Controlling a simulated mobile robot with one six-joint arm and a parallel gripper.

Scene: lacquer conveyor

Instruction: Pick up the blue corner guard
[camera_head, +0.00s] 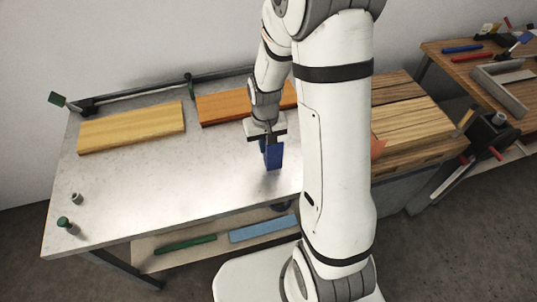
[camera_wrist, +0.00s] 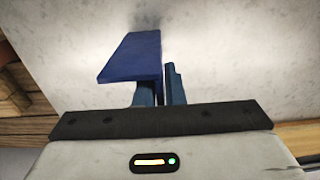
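The blue corner guard (camera_head: 273,156) is at my gripper, over the right part of the grey metal table. In the wrist view the blue corner guard (camera_wrist: 132,58) shows as a flat dark-blue plate, with a thin edge running down between the fingers. My gripper (camera_head: 267,140) points down from above; in the wrist view its two fingers (camera_wrist: 160,88) are close together on either side of that thin edge, shut on the guard. I cannot tell whether the guard's lower end touches the table. My arm hides part of the table's right side.
A yellow board (camera_head: 131,127) and an orange board (camera_head: 226,105) lie along the table's back. Small green-topped pieces stand at its edges. A wood stack (camera_head: 410,122) is at right. The shelf below holds a green strip (camera_head: 185,244) and a light-blue panel (camera_head: 262,228). The table's front-left is mostly clear.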

